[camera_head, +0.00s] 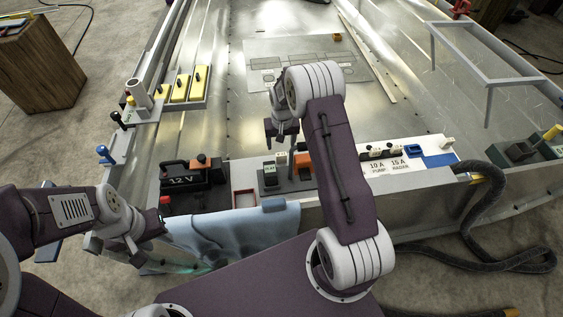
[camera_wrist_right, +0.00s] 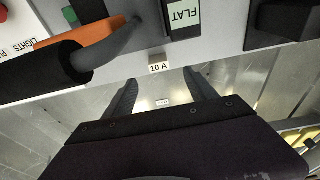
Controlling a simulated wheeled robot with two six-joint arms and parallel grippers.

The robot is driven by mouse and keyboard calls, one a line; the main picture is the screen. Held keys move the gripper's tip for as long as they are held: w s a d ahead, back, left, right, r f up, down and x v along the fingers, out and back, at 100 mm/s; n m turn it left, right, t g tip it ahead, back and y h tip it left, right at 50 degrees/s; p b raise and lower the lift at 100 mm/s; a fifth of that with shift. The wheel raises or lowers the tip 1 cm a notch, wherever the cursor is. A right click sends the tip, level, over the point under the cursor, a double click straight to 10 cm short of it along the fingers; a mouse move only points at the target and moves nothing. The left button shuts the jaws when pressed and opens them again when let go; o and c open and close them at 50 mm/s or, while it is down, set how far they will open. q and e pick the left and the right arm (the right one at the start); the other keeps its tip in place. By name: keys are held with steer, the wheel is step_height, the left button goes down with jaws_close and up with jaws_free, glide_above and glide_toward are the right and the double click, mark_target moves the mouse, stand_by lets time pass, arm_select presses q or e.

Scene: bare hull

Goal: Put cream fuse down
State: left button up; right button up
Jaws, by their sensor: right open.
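A small cream block marked 10 A (camera_wrist_right: 158,67), which looks like the cream fuse, is at the edge of the pale ledge in the right wrist view. It lies between and just beyond the fingertips of my open right gripper (camera_wrist_right: 160,84), with a gap on each side. In the head view my right gripper (camera_head: 281,133) is over the ledge's far edge, and I cannot make out the block there. Another cream piece (camera_head: 448,142) stands near the ledge's right end. My left gripper (camera_head: 135,246) is low at the left, away from the ledge; its jaws are unclear.
The ledge (camera_head: 425,178) carries a 12 V battery (camera_head: 188,178), a dark FLAT block (camera_head: 269,177), an orange-and-black tool (camera_wrist_right: 95,48) and a blue tray (camera_head: 438,159). A blue cloth (camera_head: 240,238) hangs in front. The hull floor behind is mostly bare metal.

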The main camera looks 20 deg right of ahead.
mark_target(281, 154)
steer(key=shift+f, duration=0.1)
steer(key=f, duration=0.2)
steer(key=f+b, duration=0.1)
steer(key=shift+w+f, duration=0.25)
steer(key=shift+f, duration=0.1)
steer(key=f, duration=0.1)
steer(key=f+b, duration=0.1)
steer(key=f, duration=0.1)
steer(key=w+f+b, duration=0.1)
steer(key=f, duration=0.1)
steer(key=shift+w+d, duration=0.1)
steer(key=shift+d, duration=0.3)
steer(key=shift+c, duration=0.3)
jaws_close()
steer(key=shift+r, duration=0.15)
